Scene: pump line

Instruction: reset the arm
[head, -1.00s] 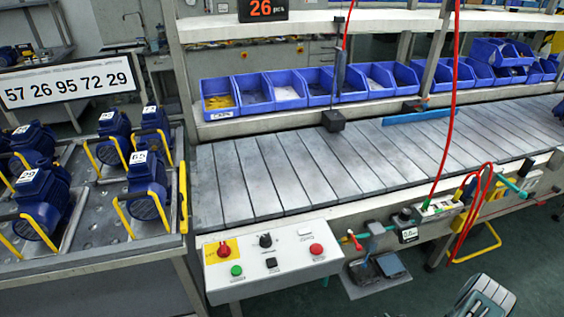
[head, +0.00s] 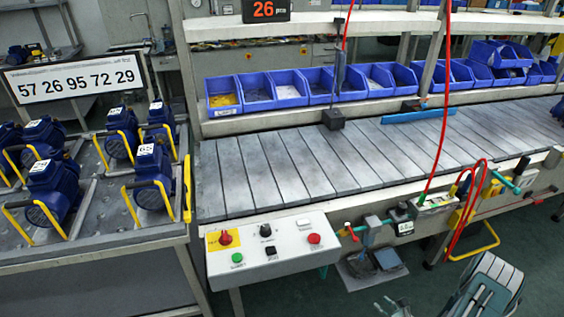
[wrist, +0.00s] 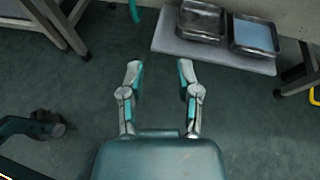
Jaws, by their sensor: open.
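My gripper (wrist: 158,75) is open and empty in the wrist view, its two fingers apart and pointing over the green floor. Nothing is between the fingers. Ahead of it and to the right is a low grey shelf (wrist: 190,48) with two metal trays (wrist: 203,20); the gripper does not touch them. In the head view, part of my arm (head: 488,288) shows at the bottom right, in front of the line, over the floor. The gripper's fingers cannot be made out clearly there.
A control panel (head: 285,262) with buttons sticks out in front of the slatted conveyor (head: 290,165). Blue pumps with yellow handles stand on a metal table (head: 100,242) at left. Blue bins (head: 257,95) line the shelf behind. A red hose (head: 446,100) hangs down at right.

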